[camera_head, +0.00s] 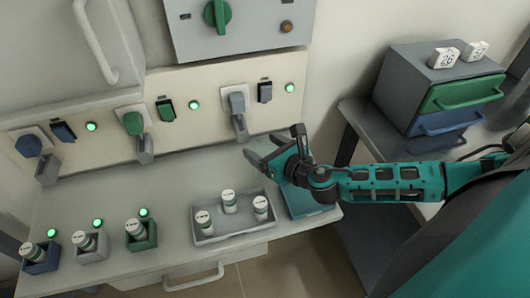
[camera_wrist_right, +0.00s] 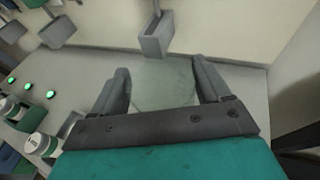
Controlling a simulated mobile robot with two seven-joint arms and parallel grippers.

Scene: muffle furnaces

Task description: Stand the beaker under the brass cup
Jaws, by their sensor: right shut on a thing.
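My right gripper (camera_head: 266,149) reaches over the right part of the bench, its fingers pointing toward the back wall. In the wrist view its two fingers stand apart on either side of a round, clear glass thing, the beaker (camera_wrist_right: 163,88), and hold it. The glass is very faint, and in the head view I cannot make it out. Nothing brass-coloured that is clearly a cup shows. A grey block hanging from a plug (camera_wrist_right: 156,40) is just beyond the beaker in the wrist view; it also shows in the head view (camera_head: 240,127). My left gripper is not in view.
A grey tray (camera_head: 236,231) with 3 labelled bottles stands left of my arm. Several bottles in coloured holders (camera_head: 90,244) stand further left. A teal flat piece (camera_head: 311,204) lies under my wrist. A drawer cabinet (camera_head: 420,95) stands at the right.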

